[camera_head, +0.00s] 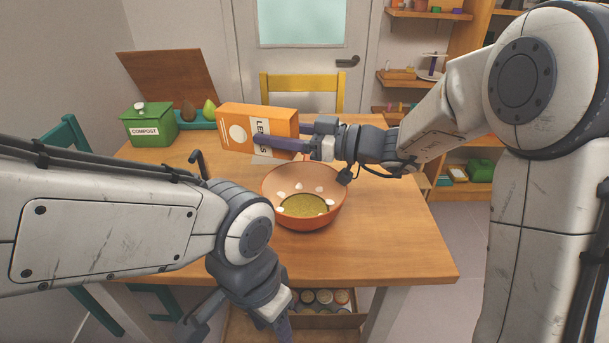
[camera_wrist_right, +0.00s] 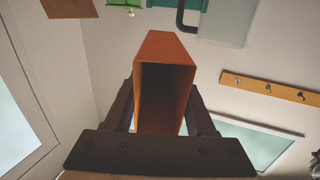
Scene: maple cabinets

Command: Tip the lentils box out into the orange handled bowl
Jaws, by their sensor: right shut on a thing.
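The orange lentils box (camera_head: 240,128) lies on its side, held above the table behind and left of the bowl. My right gripper (camera_head: 290,146) is shut on it. In the right wrist view the box (camera_wrist_right: 165,55) is between the fingers, its open end showing a dark inside; no lentils can be made out there. The orange bowl (camera_head: 280,213) stands on the table with yellow-green lentils (camera_head: 304,206) in its bottom and white spots on its inner wall. No handle is clear. My left gripper (camera_head: 284,322) is low at the front, partly cut off; its jaws are unclear.
A green compost bin (camera_head: 150,126) and a teal tray (camera_head: 197,125) with pear-shaped things stand at the table's back left. A yellow chair (camera_head: 303,82) is behind the table (camera_head: 400,240). The table right of the bowl is clear. A crate of jars (camera_head: 322,318) sits below the front edge.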

